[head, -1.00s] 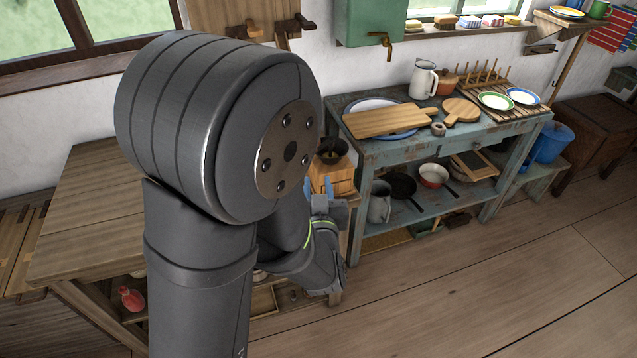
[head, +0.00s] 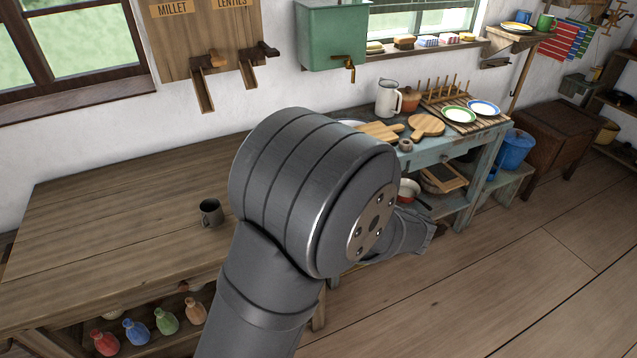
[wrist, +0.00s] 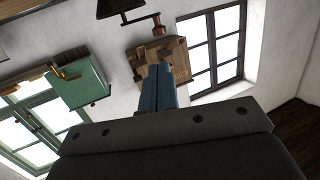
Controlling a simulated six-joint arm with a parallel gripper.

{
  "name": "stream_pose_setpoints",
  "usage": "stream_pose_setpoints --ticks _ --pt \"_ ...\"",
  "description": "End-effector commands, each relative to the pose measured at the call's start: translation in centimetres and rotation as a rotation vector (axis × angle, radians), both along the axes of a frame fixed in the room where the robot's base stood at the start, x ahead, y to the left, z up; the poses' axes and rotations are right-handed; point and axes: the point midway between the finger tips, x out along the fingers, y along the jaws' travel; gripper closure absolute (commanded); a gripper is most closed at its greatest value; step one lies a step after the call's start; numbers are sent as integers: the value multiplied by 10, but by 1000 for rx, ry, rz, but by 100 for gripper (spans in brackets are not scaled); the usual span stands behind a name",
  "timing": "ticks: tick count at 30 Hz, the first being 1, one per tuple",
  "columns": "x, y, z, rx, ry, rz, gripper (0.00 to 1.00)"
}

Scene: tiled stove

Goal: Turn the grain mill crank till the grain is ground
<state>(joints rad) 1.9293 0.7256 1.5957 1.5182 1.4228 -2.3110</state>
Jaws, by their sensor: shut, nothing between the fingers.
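In the wrist view, which is upside down, a dark funnel-like hopper (wrist: 118,9) shows at the top edge. A dark crank arm with a wooden knob (wrist: 158,28) appears beside it, and I take these for the mill and its crank. My gripper (wrist: 158,70) has its blue fingers shut together with nothing between them. The fingers point toward the knob area and look apart from it. The gripper is hidden in the head view. Whether grain is in the hopper cannot be seen.
The wall dispenser (head: 215,45) and green cistern (head: 332,37) hang behind. A blue-green bench (head: 470,150) with dishes is at the right.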

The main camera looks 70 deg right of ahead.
Motion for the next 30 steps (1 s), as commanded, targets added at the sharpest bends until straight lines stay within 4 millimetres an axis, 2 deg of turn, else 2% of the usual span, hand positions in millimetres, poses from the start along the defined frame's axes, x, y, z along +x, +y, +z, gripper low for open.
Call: stream_pose_setpoints --ticks 9,15,21,30 --pt "61 -27 -9 -1 0 3 100" --pt "94 -42 -14 -1 -1 1 100" --pt "111 -50 -17 -1 0 -1 100" --pt "114 -52 -17 -1 1 -3 100"
